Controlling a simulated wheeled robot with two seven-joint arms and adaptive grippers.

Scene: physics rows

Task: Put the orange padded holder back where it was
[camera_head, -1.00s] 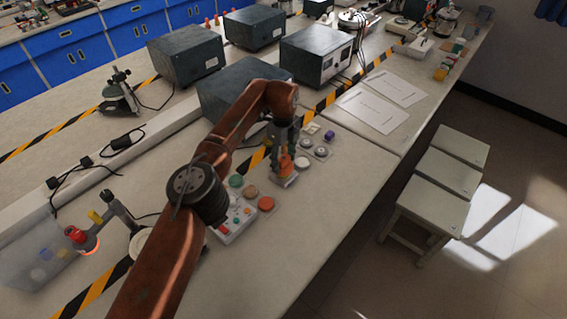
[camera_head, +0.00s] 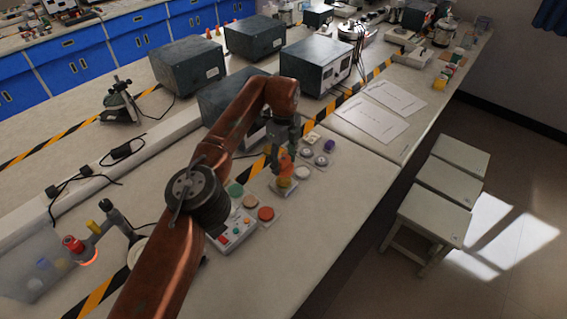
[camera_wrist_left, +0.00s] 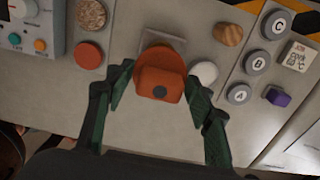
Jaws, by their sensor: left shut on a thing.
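The orange padded holder (camera_wrist_left: 159,77) is between the green-padded fingers of my left gripper (camera_wrist_left: 157,92) in the left wrist view. In the head view the holder (camera_head: 286,169) shows below my left gripper (camera_head: 285,161), upright over the bench. A pale square plate (camera_wrist_left: 150,36) shows partly behind the holder in the wrist view. I cannot tell whether the holder touches it. My right gripper is not in view.
A red-orange disc (camera_wrist_left: 89,55), a cork-like disc (camera_wrist_left: 91,14) and a white disc (camera_wrist_left: 205,72) lie close around the holder. Lettered grey discs (camera_wrist_left: 257,62) and a purple block (camera_wrist_left: 278,96) are to the right. A button box (camera_head: 236,228) stands to the left.

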